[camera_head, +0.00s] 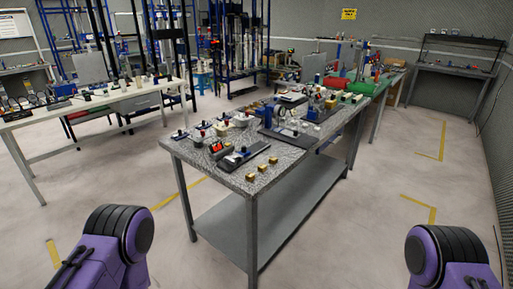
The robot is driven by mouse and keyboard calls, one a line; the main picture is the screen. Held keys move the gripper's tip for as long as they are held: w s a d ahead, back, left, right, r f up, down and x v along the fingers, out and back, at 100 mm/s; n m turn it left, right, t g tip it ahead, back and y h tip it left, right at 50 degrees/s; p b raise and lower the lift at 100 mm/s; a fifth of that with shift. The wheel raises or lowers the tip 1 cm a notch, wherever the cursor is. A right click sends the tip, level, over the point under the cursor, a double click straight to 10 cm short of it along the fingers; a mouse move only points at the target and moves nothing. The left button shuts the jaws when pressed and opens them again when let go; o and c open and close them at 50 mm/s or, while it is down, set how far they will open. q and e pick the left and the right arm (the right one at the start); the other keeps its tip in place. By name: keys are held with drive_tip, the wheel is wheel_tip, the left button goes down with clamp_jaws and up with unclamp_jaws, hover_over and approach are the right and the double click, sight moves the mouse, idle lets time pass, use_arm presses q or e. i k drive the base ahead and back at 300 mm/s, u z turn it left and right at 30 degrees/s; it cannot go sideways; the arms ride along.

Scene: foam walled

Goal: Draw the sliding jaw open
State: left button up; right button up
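Several small devices stand on the grey speckled workbench (205,172) ahead of me. Near its front corner is a flat dark device with a blue block (238,157); this may be the one with the sliding jaw, but it is too small to tell how the jaw stands. A second dark, flat device (288,135) lies farther back. Only purple links of my two arms show, at the bottom left and bottom right; both grippers are out of view and far from the bench top in the picture.
Three small brass-coloured blocks (262,168) lie along the bench's right front edge. A lower shelf (265,215) sits under the bench. A long white table (100,98) is at left; floor around is clear.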

sight(244, 153)
drive_tip(key=z, duration=0.6)
drive_tip(key=i, duration=1.5)
drive_tip(key=u, duration=0.5)
